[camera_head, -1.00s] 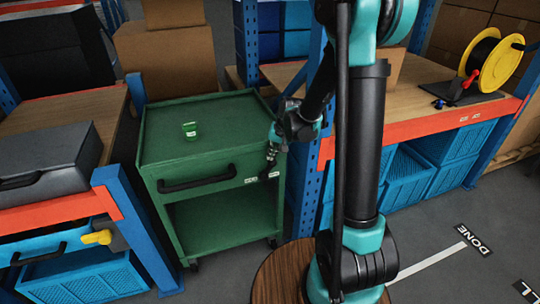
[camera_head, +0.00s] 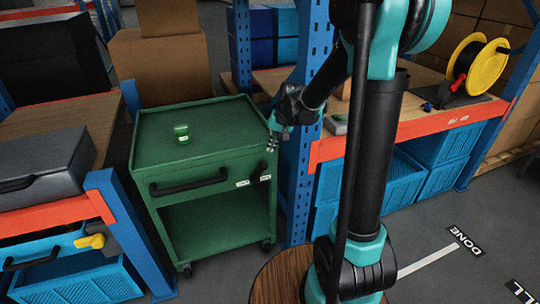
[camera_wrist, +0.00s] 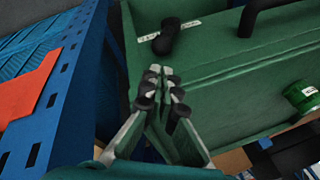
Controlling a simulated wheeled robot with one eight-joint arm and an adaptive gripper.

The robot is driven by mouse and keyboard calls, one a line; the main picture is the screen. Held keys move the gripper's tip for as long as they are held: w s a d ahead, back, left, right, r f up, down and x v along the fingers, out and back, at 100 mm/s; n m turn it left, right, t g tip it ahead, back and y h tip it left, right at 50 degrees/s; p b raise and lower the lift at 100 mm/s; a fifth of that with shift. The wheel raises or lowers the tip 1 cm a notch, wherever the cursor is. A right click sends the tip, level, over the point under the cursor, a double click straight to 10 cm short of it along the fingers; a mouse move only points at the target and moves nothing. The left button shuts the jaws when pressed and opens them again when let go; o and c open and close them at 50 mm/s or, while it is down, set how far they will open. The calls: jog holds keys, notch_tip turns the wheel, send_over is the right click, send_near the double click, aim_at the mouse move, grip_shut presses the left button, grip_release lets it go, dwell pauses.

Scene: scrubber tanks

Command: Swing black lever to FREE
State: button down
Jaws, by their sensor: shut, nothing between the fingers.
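The black lever (camera_head: 260,171) is on the front of the green cart (camera_head: 225,170), near its upper right corner. It points upward between two small white labels, whose words are too small to read. In the wrist view the lever (camera_wrist: 167,36) stands beyond my fingertips, apart from them, with a label on each side. My gripper (camera_head: 271,143) is shut and empty, above and slightly right of the lever by the cart's right edge. In the wrist view the gripper (camera_wrist: 161,75) has its fingertips together.
A green can (camera_head: 182,134) stands on the cart top. A black drawer handle (camera_head: 188,182) is left of the lever. A blue rack post (camera_head: 300,150) stands close to the cart's right side. Wooden benches flank the cart; open floor lies in front.

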jog(key=shift+d+v, duration=0.2)
jog(key=shift+v, duration=0.85)
jog(key=shift+f, duration=0.1)
jog(key=s+d+f+h, duration=0.1)
jog(key=s+d, duration=0.3)
jog(key=s, duration=0.4)
jog(key=s+d+f+n+t+h, duration=0.1)
jog(key=s+d+f, duration=0.2)
jog(key=s, duration=0.5)
jog(key=s+d+f+n, duration=0.1)
jog(key=s+d+f, duration=0.1)
jog(key=s+d, duration=0.3)
jog(key=s, duration=0.3)
jog(key=shift+s+h, duration=0.3)
jog(key=shift+h, duration=0.1)
